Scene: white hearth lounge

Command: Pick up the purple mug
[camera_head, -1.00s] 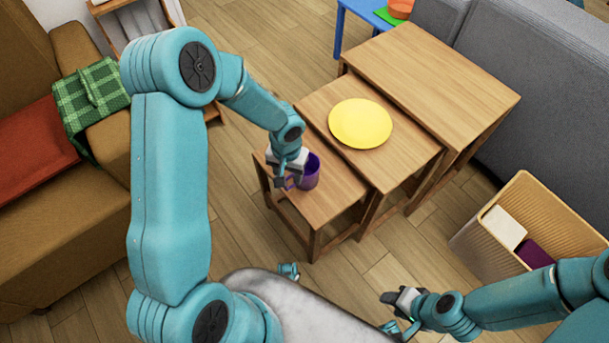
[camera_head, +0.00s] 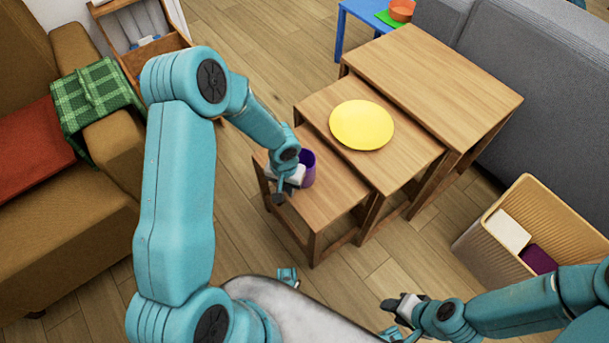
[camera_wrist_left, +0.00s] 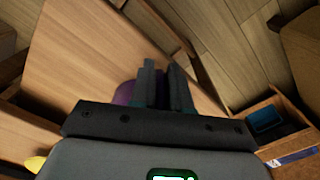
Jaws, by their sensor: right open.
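The purple mug (camera_head: 308,168) is at the lowest, smallest nesting table (camera_head: 335,207), over its far part, and looks upright. I cannot tell whether its base touches the wood. My left gripper (camera_head: 281,195) is at the mug's near left side, its fingers nearly together, and seems shut on the handle, which is hidden. In the left wrist view, a purple bit of the mug (camera_wrist_left: 124,93) shows just left of the close-set fingers (camera_wrist_left: 163,88). My right gripper (camera_head: 390,304) is open and empty, low at the right, away from the tables.
A yellow plate (camera_head: 362,125) lies on the middle table (camera_head: 405,160); the tallest table (camera_head: 440,75) is bare. A ribbed bin (camera_head: 490,245) stands at the right, by the grey sofa (camera_head: 540,90). A brown armchair (camera_head: 75,235) is at the left. Wooden floor is open in front.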

